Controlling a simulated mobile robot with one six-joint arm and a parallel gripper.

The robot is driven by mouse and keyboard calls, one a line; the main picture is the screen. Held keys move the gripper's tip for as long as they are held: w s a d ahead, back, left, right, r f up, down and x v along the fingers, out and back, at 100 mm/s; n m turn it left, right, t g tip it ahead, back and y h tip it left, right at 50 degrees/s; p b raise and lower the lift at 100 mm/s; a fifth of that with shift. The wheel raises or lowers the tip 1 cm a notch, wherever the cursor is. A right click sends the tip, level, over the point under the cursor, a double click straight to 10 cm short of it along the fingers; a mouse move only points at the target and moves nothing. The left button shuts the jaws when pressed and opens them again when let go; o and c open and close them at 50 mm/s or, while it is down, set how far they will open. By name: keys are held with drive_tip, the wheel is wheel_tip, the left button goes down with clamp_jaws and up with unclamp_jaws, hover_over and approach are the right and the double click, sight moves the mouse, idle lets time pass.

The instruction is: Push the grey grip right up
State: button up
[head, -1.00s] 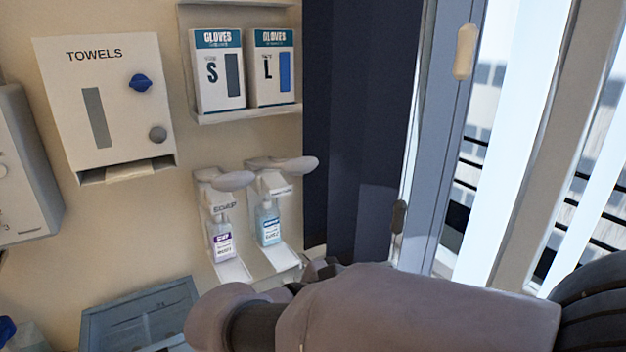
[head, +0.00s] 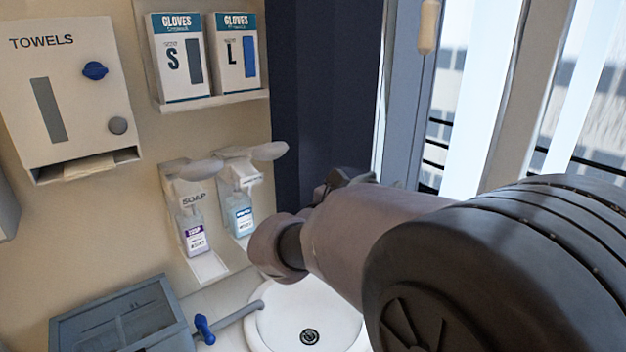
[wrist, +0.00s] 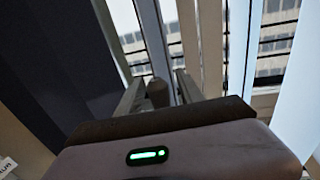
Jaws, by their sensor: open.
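The grey grip (wrist: 157,94) shows in the wrist view as a short, rounded, dark grey-brown piece in front of the window frame. My gripper (wrist: 159,78) is open, with one finger to each side of the grip in that view. I cannot tell how deep the grip sits between the fingers or whether they touch it. In the head view, my gripper (head: 345,180) shows only as a dark shape beyond my arm, by the dark blue curtain. My arm seems to hide the grip there.
A beige handle (head: 428,27) is higher on the window frame (head: 403,95). On the left wall are a towel dispenser (head: 85,125), two glove boxes and the soap dispensers (head: 193,225). A white sink (head: 285,325) lies below my arm. The dark curtain (head: 320,90) hangs beside the window.

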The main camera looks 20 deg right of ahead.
drive_tip(key=shift+w+d, duration=0.1)
drive_tip(key=shift+d, duration=0.05)
clamp_jaws()
idle(1.4)
